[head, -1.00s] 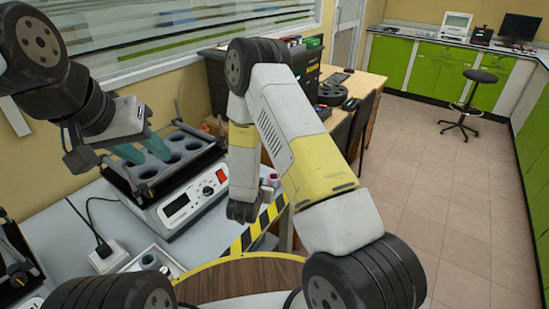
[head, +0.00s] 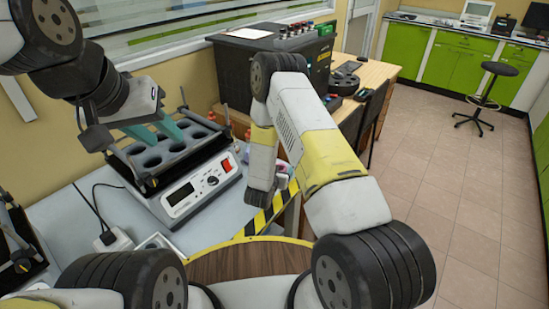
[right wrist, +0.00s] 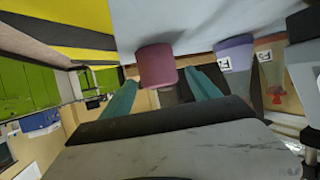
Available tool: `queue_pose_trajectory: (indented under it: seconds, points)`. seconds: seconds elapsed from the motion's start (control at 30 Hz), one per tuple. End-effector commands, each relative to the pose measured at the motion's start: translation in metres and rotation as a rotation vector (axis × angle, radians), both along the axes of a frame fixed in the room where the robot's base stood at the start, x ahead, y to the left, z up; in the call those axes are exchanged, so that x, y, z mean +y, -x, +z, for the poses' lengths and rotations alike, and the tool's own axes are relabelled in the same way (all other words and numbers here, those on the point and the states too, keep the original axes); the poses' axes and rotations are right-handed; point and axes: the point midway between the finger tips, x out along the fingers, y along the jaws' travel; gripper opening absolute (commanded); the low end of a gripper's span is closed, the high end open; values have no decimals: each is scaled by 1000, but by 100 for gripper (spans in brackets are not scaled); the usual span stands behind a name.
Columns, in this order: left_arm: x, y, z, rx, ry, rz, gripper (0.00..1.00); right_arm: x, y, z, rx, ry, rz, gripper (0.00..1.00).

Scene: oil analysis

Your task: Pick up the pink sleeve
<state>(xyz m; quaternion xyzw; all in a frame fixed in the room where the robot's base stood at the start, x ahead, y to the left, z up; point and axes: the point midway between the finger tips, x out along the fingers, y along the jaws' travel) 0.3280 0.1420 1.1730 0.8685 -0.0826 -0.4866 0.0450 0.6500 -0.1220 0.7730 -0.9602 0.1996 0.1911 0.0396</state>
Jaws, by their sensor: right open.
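The pink sleeve (right wrist: 157,66) is a short dusky-pink cylinder in the right wrist view, on the pale table near its striped edge. My right gripper (right wrist: 165,88) is open, its teal fingers apart on either side of the sleeve's near end. I cannot tell whether they touch it. In the head view my right arm mostly hides the sleeve; a small pinkish part (head: 282,181) shows beside it. My left gripper (head: 159,132) is open and empty above the shaker on the left.
A purple sleeve (right wrist: 234,54) and an orange one (right wrist: 269,62) stand right of the pink sleeve in the right wrist view. The shaker (head: 192,186) with round wells stands on the table. A black case (head: 262,72) is behind.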

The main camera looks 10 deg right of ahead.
Motion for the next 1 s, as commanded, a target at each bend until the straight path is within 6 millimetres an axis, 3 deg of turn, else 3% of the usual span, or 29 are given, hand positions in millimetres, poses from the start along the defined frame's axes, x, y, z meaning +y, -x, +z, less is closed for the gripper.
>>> queue_pose_trajectory:
  seconds: [0.13, 0.47, 1.0]
  points:
    - [0, 0, 0, 0, 0, 0, 36, 0, 0, 0, 0, 0, 0, 71]
    - [0, 0, 0, 0, 0, 0, 36, 0, 0, 0, 0, 0, 0, 7]
    - [0, 0, 0, 0, 0, 0, 36, -6, -10, 12, -3, 0, -1, 7]
